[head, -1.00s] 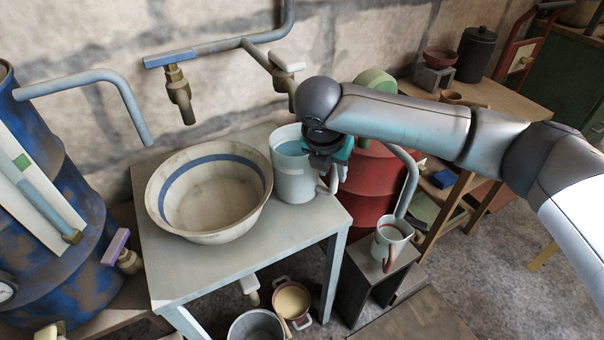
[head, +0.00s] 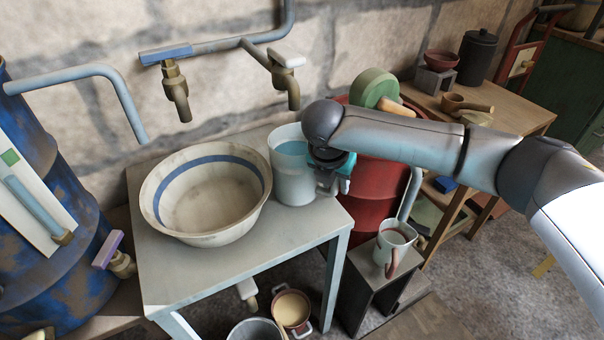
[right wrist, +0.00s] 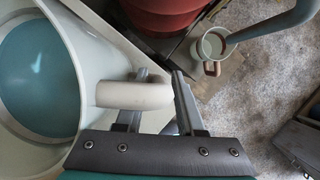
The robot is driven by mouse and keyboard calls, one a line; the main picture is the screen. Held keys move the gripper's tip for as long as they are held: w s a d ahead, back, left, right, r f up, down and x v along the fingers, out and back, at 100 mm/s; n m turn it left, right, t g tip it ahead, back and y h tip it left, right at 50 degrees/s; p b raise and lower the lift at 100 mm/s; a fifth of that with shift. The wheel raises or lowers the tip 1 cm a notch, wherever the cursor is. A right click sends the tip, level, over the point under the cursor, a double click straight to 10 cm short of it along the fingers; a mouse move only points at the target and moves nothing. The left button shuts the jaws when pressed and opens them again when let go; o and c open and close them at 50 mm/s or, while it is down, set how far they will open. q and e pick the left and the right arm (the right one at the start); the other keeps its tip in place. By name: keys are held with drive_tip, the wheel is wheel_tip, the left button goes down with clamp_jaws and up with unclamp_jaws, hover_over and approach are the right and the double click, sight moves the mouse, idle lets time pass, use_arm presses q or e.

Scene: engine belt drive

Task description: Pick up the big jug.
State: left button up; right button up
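The big jug (head: 290,172) is pale and round, with teal liquid inside. It stands upright on the small grey table, right of the basin. Its top and teal inside (right wrist: 40,75) fill the left of the right wrist view. Its handle (right wrist: 125,95) points to the right, between the fingers of my right gripper (right wrist: 162,85). One finger passes behind the handle on the inner side, and the other is close to its outer end. I cannot tell whether both fingers press on it. In the head view my right gripper (head: 330,185) is partly hidden by my wrist.
A wide basin with a blue band (head: 205,195) sits close left of the jug. Taps (head: 285,80) hang above from the wall. A red drum (head: 380,180) stands behind my forearm. A smaller jug (head: 393,245) stands on a low stand at the right.

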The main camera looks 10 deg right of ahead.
clamp_jaws()
idle(0.3)
idle(1.1)
drive_tip(key=shift+w+r, duration=0.1)
drive_tip(key=shift+w, duration=0.05)
